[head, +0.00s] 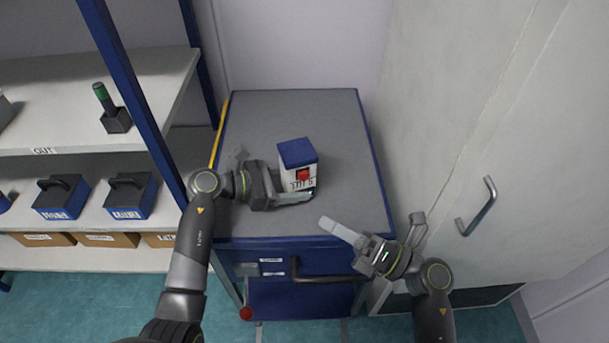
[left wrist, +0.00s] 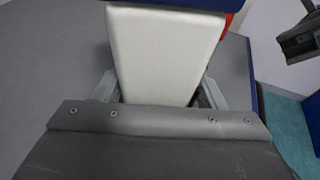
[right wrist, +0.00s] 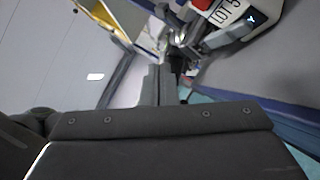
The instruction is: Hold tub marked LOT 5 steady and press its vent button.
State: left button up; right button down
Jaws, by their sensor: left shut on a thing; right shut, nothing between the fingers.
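The tub marked LOT 5 (head: 297,157), white with a blue lid, stands upright on the grey cart top. Its red vent button (head: 303,175) is on the front face, above the label. My left gripper (head: 294,190) is shut around the tub's lower body from the left, partly covering the label in the head view. In the left wrist view the tub's white side (left wrist: 165,55) sits between the fingers. My right gripper (head: 331,226) is shut and empty, at the cart's front right, apart from the tub. The right wrist view shows the LOT 5 label (right wrist: 226,12).
The cart top (head: 255,115) is otherwise clear behind the tub. A shelf rack (head: 80,145) with blue-sided boxes and a green-topped item stands at the left. A pale cabinet door with a metal handle (head: 477,207) is close on the right. A drawer handle (head: 325,278) juts from the cart front.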

jog(key=shift+w+a, duration=0.4)
jog(key=shift+w, duration=0.9)
jog(key=shift+w+a, duration=0.45)
jog(key=shift+w, duration=0.9)
jog(key=shift+w+a, duration=0.4)
jog(key=shift+w, duration=0.9)
jog(key=shift+w+a, duration=0.1)
jog(key=shift+w, duration=0.3)
jog(key=shift+w+a, duration=0.15)
jog(key=shift+w, duration=0.25)
jog(key=shift+s, duration=0.1)
jog(key=shift+s+d, duration=0.25)
jog(key=shift+s, duration=0.5)
jog(key=shift+s+d, duration=0.25)
jog(key=shift+s, duration=0.55)
jog(key=shift+s+d, duration=0.25)
jog(key=shift+s, duration=0.55)
jog(key=shift+s+d, duration=0.25)
jog(key=shift+s, duration=0.55)
